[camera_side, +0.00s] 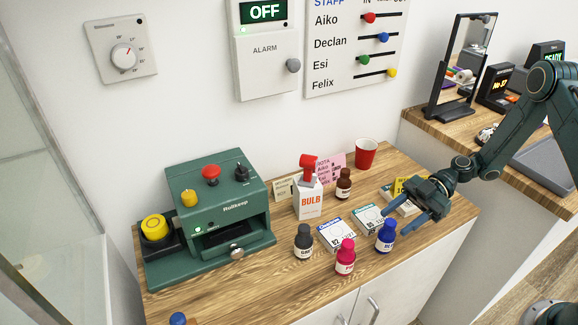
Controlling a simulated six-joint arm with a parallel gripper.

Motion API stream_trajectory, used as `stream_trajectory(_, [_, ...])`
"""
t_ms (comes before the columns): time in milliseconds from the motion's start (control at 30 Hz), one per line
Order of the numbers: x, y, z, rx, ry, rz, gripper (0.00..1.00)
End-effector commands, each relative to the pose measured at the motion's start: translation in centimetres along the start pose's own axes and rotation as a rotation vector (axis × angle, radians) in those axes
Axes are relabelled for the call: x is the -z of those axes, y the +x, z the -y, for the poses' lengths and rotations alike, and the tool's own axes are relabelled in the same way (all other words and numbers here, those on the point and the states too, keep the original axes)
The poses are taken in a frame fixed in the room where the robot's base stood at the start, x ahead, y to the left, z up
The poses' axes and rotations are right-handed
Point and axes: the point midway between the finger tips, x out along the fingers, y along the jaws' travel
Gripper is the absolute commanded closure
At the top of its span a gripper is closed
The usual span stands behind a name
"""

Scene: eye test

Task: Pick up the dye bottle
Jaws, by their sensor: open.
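Several small capped bottles stand upright on the wooden counter. A dark grey bottle (303,242), a magenta bottle (345,258) and a blue bottle (386,237) stand near the front edge. A brown bottle (344,184) stands farther back, beside a white box marked BULB (308,201). The labels are too small to read surely, so I cannot tell which is the dye bottle. My gripper (396,221) is open and empty, above the right part of the counter. Its fingers point left and down, close to the blue bottle; I cannot tell whether they touch it.
A green machine (216,195) with knobs fills the counter's left side. A red cup (366,154) and a pink note (331,166) are behind. A mirror (462,65) stands on another counter at right.

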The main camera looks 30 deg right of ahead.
Motion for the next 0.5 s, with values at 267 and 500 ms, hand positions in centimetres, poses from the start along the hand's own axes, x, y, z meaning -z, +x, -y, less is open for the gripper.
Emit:
stream_trajectory(267, [0.0, 0.8, 0.0, 0.002, 0.000, -0.001, 0.50])
stream_trajectory(500, [-0.1, 3.5, 0.1, 0.004, 0.001, -0.001, 0.50])
